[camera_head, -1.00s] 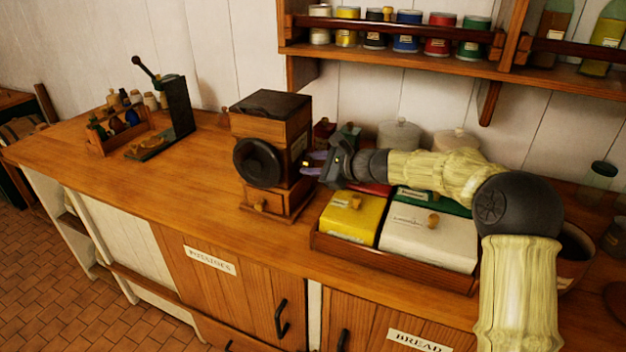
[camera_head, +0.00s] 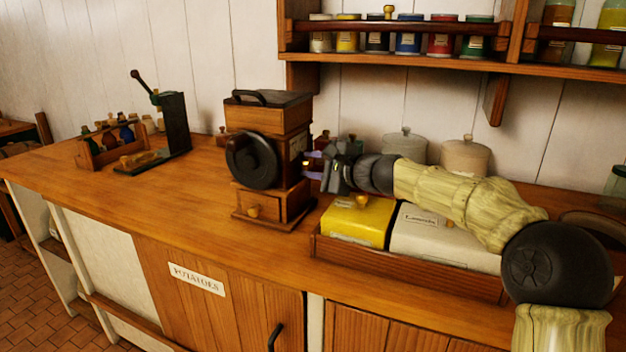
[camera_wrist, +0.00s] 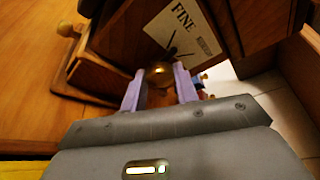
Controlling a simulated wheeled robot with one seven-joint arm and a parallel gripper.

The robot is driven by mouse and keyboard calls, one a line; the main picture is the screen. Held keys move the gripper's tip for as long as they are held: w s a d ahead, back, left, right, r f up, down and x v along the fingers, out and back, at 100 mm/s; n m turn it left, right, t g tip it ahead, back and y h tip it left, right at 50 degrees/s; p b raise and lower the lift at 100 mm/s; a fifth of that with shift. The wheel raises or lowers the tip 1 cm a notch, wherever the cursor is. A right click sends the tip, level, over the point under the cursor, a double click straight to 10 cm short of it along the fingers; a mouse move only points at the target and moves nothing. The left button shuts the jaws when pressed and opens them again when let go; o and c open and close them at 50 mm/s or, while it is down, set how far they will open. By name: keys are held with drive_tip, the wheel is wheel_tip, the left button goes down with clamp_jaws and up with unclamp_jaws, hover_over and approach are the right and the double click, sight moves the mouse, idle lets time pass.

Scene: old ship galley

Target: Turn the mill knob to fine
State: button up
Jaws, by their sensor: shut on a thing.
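The wooden mill (camera_head: 268,118) stands upright on the counter, with a black wheel (camera_head: 253,160) on its front and a small drawer (camera_head: 258,208) below. My gripper (camera_head: 311,164) is at the mill's right side. In the wrist view, a brass knob (camera_wrist: 160,74) on that side sits between the two pale purple fingers of my gripper (camera_wrist: 159,90), which is shut on it. A label reading FINE (camera_wrist: 182,20) is just above the knob, with a thin dark pointer near it. The knob is hidden in the head view.
A wooden tray (camera_head: 400,274) with a yellow box (camera_head: 352,226) and a white box (camera_head: 430,238) lies under my arm. Lidded pots (camera_head: 464,160) stand behind it. A bottle rack (camera_head: 98,158) and a dark lever device (camera_head: 174,124) stand left. The counter between is clear.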

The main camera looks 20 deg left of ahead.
sight(301, 121)
drive_tip(key=shift+b, duration=0.35)
drive_tip(key=o, duration=1)
drive_tip(key=o, duration=0.6)
wheel_tip(301, 121, up, 10)
drive_tip(key=p, duration=0.5)
drive_tip(key=shift+f, duration=0.1)
drive_tip(key=shift+r, duration=0.35)
drive_tip(key=c, duration=0.6)
drive_tip(key=shift+s+r, duration=0.15)
drive_tip(key=shift+s, duration=0.05)
drive_tip(key=shift+w+f, duration=0.15)
drive_tip(key=shift+f, duration=0.15)
